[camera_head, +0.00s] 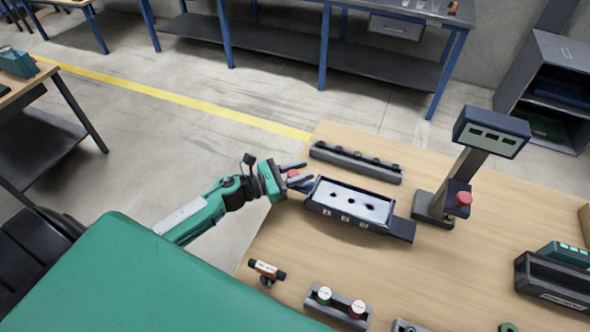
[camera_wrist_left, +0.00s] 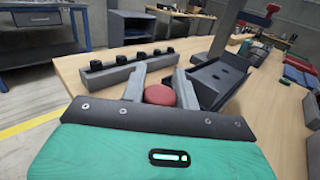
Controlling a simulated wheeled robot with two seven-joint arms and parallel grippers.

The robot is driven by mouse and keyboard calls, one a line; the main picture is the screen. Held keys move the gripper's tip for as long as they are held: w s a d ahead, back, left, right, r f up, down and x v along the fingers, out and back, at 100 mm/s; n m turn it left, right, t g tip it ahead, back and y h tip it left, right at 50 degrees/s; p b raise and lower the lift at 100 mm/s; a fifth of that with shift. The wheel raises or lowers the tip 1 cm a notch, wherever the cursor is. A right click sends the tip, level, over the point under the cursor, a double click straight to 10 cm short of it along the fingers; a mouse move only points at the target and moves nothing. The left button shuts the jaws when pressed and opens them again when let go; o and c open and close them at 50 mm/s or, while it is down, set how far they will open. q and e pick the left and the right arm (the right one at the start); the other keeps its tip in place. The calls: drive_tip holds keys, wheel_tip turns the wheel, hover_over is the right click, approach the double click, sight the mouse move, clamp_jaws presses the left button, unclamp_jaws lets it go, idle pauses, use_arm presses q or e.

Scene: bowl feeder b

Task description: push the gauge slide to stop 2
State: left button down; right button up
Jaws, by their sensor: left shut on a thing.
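The gauge (camera_head: 318,207) is a dark, shallow tray-like block on the wooden table, with a pale plate (camera_head: 352,201) with dark holes on top and small white labels (camera_head: 344,218) along its front side. I cannot read which label is stop 2. A round red knob (camera_head: 293,173) sits at the gauge's left end, and it also shows in the left wrist view (camera_wrist_left: 160,95). My left gripper (camera_head: 299,177) is shut on this knob, its grey fingers on either side. The slide under the knob is mostly hidden by the fingers. My right gripper is not in view.
A dark rail with several black knobs (camera_head: 356,161) lies behind the gauge. A post with a display box (camera_head: 491,132) and a red button (camera_head: 463,199) stands to the right.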

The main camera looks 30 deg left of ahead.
sight(342, 196)
use_arm(q)
drive_tip(key=d, duration=1.3)
drive_tip(key=shift+w+d, duration=0.2)
drive_tip(key=shift+w, duration=0.15)
drive_tip(key=c, duration=1.1)
unclamp_jaws()
drive_tip(key=shift+o, duration=0.2)
drive_tip(key=shift+a, duration=0.1)
drive_tip(key=shift+s+a+f, duration=0.15)
drive_tip(key=shift+s+a, duration=0.25)
drive_tip(key=b+v, duration=0.5)
drive_tip(key=v, duration=0.7)
drive_tip(key=shift+s+a+b, duration=0.2)
drive_tip(key=shift+a+b, duration=0.05)
drive_tip(key=shift+b, duration=0.15)
